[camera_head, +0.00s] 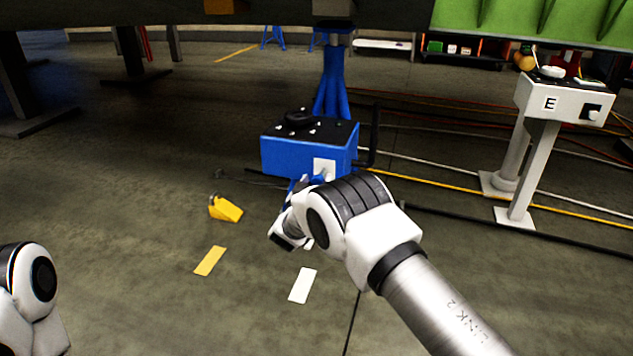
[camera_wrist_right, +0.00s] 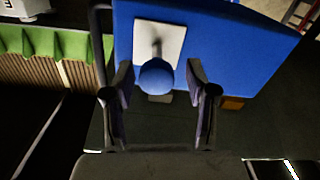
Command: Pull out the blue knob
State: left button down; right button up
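The blue knob (camera_wrist_right: 156,75) is round and sticks out on a short shaft from a light square plate (camera_wrist_right: 160,42) on the blue box's side. My right gripper (camera_wrist_right: 158,70) is open in the right wrist view, one finger on each side of the knob with gaps showing. How deep the knob sits between the fingers I cannot tell. In the head view the right gripper (camera_head: 303,186) is at the front of the blue box (camera_head: 290,155), just below the plate. I cannot clearly pick out the knob there. My left gripper is out of view.
The blue box has a black top with a dark handwheel (camera_head: 299,118). A yellow wedge (camera_head: 225,208) lies on the floor to the left. A white pedestal marked E (camera_head: 560,104) stands at the right. Cables cross the floor behind. Open floor lies at the left.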

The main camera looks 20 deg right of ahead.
jog(key=v, duration=0.7)
jog(key=shift+s+a, duration=0.15)
jog(key=shift+s, duration=0.1)
